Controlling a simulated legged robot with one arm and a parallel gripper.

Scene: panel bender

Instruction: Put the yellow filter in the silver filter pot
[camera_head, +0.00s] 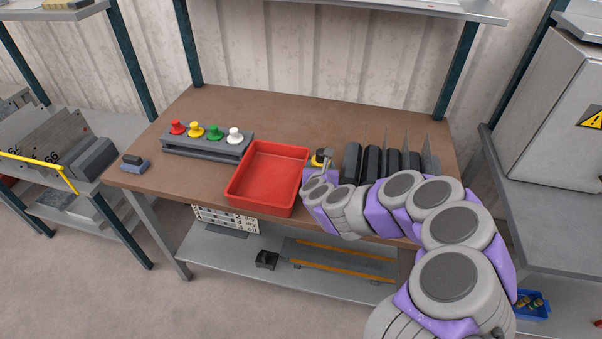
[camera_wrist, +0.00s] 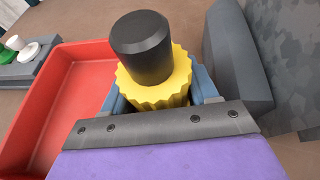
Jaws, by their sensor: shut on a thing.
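The yellow filter (camera_wrist: 160,82), as I take it, is a ribbed yellow piece with a black cylinder on top. In the wrist view it sits between the blue finger pads of my gripper (camera_wrist: 162,100), which is shut on it. In the head view my gripper (camera_head: 323,168) is over the bench, just right of the red tray; a bit of yellow and black (camera_head: 318,159) shows there. The filter's lower end is hidden. I cannot make out a silver filter pot in either view.
The red tray (camera_head: 249,203) is empty. Behind it to the left, a grey rack (camera_head: 207,145) holds red, yellow, green and white knobs. Dark upright blocks (camera_head: 372,162) stand close right of my gripper. The brown bench (camera_head: 300,113) is clear at the back.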

